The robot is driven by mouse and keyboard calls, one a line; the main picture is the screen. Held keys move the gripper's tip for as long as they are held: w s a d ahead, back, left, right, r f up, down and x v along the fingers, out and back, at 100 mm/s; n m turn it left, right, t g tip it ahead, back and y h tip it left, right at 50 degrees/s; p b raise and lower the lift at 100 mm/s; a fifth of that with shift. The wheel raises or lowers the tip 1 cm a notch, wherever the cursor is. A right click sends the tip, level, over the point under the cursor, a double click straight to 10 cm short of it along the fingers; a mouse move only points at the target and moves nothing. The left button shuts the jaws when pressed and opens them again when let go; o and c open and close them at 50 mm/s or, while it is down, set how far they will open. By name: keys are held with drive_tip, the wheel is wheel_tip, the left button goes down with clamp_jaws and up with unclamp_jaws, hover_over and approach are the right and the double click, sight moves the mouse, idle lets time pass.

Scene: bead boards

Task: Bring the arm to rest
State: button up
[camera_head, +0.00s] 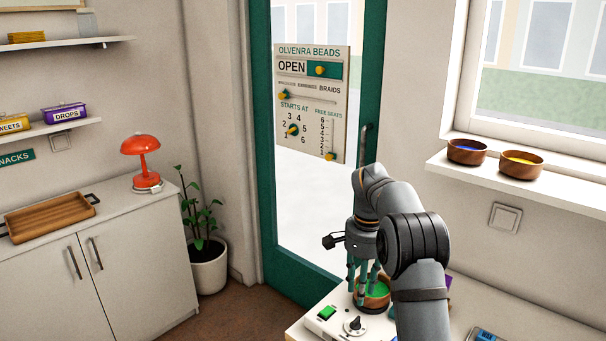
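My arm comes in from the lower right and bends over the white surface by the door. My gripper (363,290) points down at the near side of the door, just at a wooden bowl with green contents (376,303). Its fingers overlap the bowl in this view. I cannot tell whether they touch the bowl or its contents, or how far apart they are. My arm hides part of the bowl's right side and the surface behind it.
A white box with a green button and black knob (354,325) sits beside the bowl. A blue item (484,335) lies at the bottom edge. Two bowls (467,151) (521,165) stand on the windowsill. The OLVENRA BEADS board (311,101) hangs on the green-framed door.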

sight(358, 320)
wheel_tip(358, 320, down, 11)
drive_tip(key=shift+r, duration=0.3)
drive_tip(key=shift+r, duration=0.1)
